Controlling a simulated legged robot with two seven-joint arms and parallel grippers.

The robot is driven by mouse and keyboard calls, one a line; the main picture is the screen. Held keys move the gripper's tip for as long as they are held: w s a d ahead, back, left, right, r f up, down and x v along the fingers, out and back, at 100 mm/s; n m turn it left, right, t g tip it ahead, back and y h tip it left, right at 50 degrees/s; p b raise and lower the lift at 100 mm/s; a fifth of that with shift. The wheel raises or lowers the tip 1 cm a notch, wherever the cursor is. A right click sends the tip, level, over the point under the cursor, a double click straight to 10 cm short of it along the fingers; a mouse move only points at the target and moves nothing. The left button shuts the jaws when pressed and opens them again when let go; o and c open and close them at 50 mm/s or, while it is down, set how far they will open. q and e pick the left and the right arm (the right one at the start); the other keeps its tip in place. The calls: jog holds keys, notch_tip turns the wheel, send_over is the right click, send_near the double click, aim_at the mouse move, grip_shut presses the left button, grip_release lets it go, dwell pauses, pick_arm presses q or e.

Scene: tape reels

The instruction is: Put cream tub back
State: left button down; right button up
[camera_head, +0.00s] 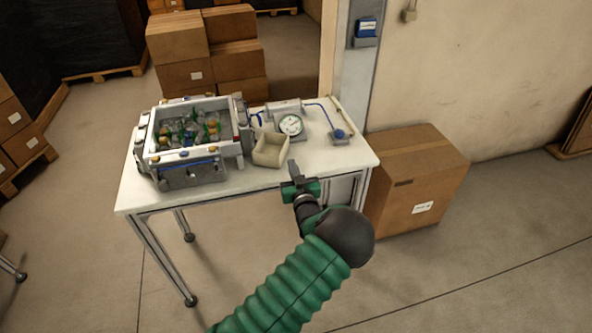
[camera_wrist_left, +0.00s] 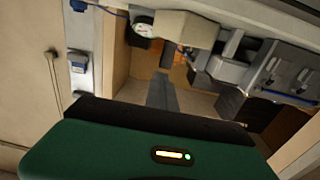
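The cream tub (camera_head: 271,150) is a small open square box. It stands on the white table, between the grey-white crate and the round gauge. It also shows at the top of the left wrist view (camera_wrist_left: 187,30). My left gripper (camera_head: 292,166) is at the table's front edge, to the right of the tub and nearer to me, apart from it. In the left wrist view its two dark fingers (camera_wrist_left: 162,92) lie together with nothing seen between them. My right gripper is in neither view.
The crate (camera_head: 152,138) holding green and orange-topped bottles stands left of the tub on the table (camera_head: 138,190). A round gauge (camera_head: 290,124) and a blue-topped device (camera_head: 339,135) stand to the right. A large cardboard box (camera_head: 425,175) is beside the table.

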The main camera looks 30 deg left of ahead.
pick_arm(q)
jog(key=shift+s+a, duration=0.15)
jog(key=shift+a, duration=0.1)
jog(key=c, duration=1.3)
grip_release()
jog(key=shift+d, duration=0.25)
jog(key=o, duration=0.9)
jog(key=shift+a, duration=0.15)
jog(key=shift+c, duration=0.2)
